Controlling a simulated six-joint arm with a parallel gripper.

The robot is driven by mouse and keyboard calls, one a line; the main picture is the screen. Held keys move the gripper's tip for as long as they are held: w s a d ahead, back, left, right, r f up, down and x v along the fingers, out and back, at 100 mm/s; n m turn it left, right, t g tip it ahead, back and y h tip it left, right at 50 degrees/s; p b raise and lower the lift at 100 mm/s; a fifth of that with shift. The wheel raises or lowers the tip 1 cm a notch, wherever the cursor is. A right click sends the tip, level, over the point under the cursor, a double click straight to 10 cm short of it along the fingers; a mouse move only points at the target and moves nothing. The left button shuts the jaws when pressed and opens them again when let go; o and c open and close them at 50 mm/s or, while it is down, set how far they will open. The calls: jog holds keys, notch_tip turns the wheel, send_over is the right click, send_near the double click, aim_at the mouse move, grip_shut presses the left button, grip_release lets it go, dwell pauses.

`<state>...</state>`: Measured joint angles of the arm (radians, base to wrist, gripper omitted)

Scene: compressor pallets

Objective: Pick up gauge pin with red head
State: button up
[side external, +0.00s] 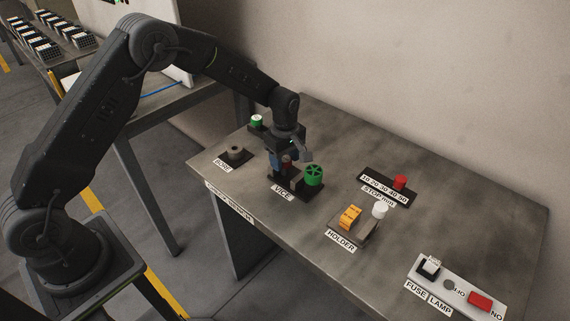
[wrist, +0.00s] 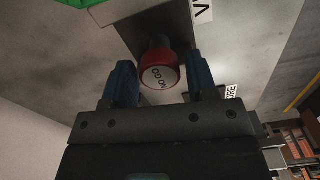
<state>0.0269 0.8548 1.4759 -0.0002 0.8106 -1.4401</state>
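The gauge pin with a red head (wrist: 160,72) shows in the wrist view, its white end face marked with "NO" and "GO" lettering. It stands at the vice (side external: 283,186); in the side view a small dark red part (side external: 287,160) shows there, partly hidden by my gripper. My gripper (wrist: 161,84) has its two blue fingers on either side of the red head, with narrow gaps visible. It is open and around the head, not clamped on it. In the side view my gripper (side external: 284,164) points down over the vice.
The vice has a green handwheel (side external: 314,175) close to my gripper's right. A bore block (side external: 235,153) is to the left, with a green-and-white piece (side external: 256,121) behind. The holder (side external: 362,228), stop scale (side external: 386,185) and fuse lamp panel (side external: 451,287) are to the right. The front middle of the table is clear.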

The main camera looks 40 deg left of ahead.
jog(key=c, duration=0.7)
